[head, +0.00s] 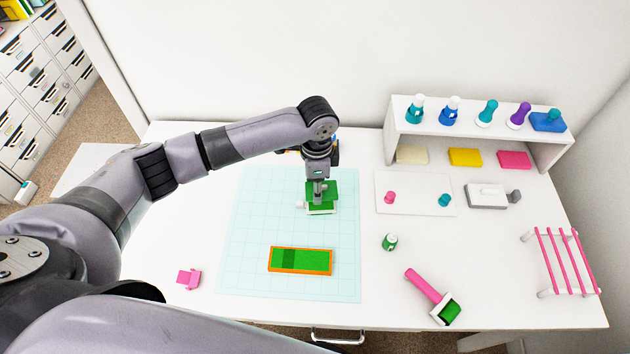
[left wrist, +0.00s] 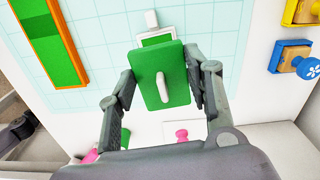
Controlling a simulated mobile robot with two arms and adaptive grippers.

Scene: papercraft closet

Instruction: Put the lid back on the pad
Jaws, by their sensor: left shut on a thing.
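My left gripper (head: 318,197) points down over the far part of the cutting mat. In the left wrist view its two fingers (left wrist: 162,95) are shut on opposite sides of a green lid (left wrist: 172,58) with a white handle. The lid (head: 331,188) also shows in the head view, partly behind the gripper. The pad (head: 321,211), white-rimmed with a green face, lies under it and a white tab sticks out at its left. In the wrist view the lid covers part of the pad (left wrist: 155,39) and is offset from it. The exact gap is unclear. My right gripper is not in view.
On the light blue mat (head: 245,215) lies an orange-edged green strip (head: 318,261). To the right are a white sheet (head: 415,207), a small green bottle (head: 390,241), a pink-handled roller (head: 424,286) and a pink rack (head: 565,262). A shelf (head: 480,137) with several stamps stands behind.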

